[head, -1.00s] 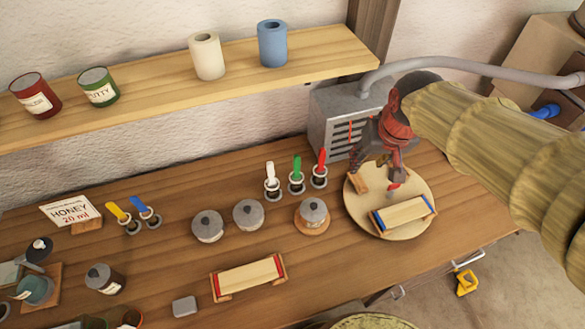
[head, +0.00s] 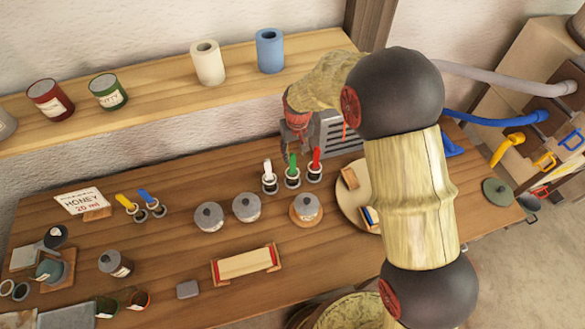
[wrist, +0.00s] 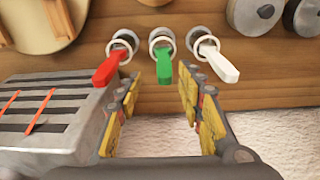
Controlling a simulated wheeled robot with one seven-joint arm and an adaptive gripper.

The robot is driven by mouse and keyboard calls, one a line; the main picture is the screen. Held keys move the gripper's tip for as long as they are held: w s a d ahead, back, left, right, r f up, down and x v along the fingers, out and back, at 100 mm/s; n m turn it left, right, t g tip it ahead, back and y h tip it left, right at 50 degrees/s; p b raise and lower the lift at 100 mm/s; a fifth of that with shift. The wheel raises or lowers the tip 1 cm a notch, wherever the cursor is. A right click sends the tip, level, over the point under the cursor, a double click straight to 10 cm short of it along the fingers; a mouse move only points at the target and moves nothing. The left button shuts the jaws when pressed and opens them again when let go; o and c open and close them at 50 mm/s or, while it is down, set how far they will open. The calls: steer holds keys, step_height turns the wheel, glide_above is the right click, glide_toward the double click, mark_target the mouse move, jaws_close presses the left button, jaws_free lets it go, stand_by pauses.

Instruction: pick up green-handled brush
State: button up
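The green-handled brush (head: 292,163) stands in the middle holder of a row of three on the workbench, between a white-handled brush (head: 267,169) and a red-handled brush (head: 316,157). My gripper (head: 291,148) is just above and behind the green handle. In the wrist view my gripper (wrist: 175,85) is open, with one finger on each side of the green-handled brush (wrist: 163,75). The green handle lies in line with the gap, and no finger visibly touches it. The red-handled brush (wrist: 108,68) is left of the fingers and the white-handled brush (wrist: 218,62) is to the right.
A grey vented box (wrist: 50,115) stands close beside the left finger. Lidded pots (head: 246,207) stand left of the brushes. A shelf (head: 150,92) runs along the wall. A round wooden board (head: 347,205) is partly hidden by my arm.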

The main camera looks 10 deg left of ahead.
mark_target(292, 161)
steer(key=f, duration=0.6)
steer(key=shift+w+a+f, duration=0.15)
steer(key=shift+a+f, duration=0.05)
steer(key=shift+a, duration=0.2)
steer(key=shift+c, duration=0.9)
steer(key=c, duration=0.7)
jaws_close()
